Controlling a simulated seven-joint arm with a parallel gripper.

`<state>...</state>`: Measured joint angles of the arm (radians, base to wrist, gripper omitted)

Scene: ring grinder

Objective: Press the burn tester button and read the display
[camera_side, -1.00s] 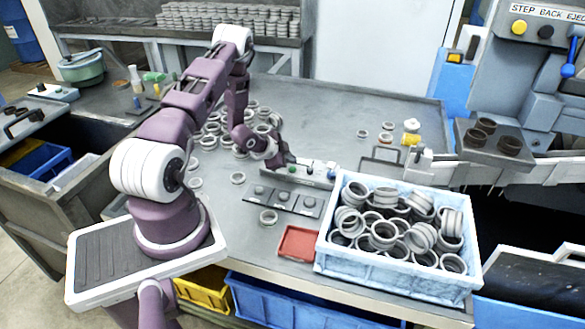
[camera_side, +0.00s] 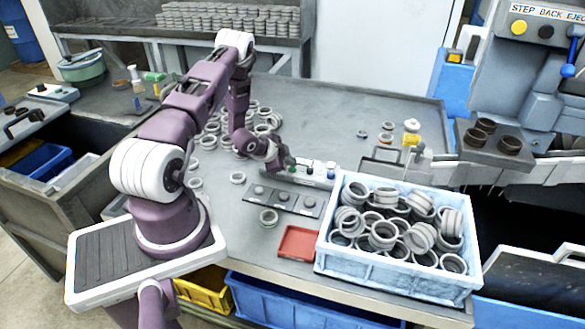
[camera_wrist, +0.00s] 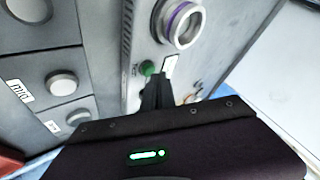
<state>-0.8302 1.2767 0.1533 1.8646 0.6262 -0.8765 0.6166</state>
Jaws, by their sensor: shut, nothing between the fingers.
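The burn tester is a long grey box (camera_side: 318,180) on the bench, with knobs and bottle-like dark and white parts on top. In the wrist view its grey top (camera_wrist: 140,28) carries a small green button (camera_wrist: 148,68), a white label beside it, and a ring with a purple inner band (camera_wrist: 182,24). My gripper (camera_side: 290,168) is low over the left part of the box. Its dark fingers (camera_wrist: 157,88) are shut and empty, with tips right by the green button. I cannot tell whether they touch it. No readable display shows.
A grey panel with several round knobs (camera_side: 282,197) lies in front of the tester. Loose rings (camera_side: 238,178) lie on the bench at left.

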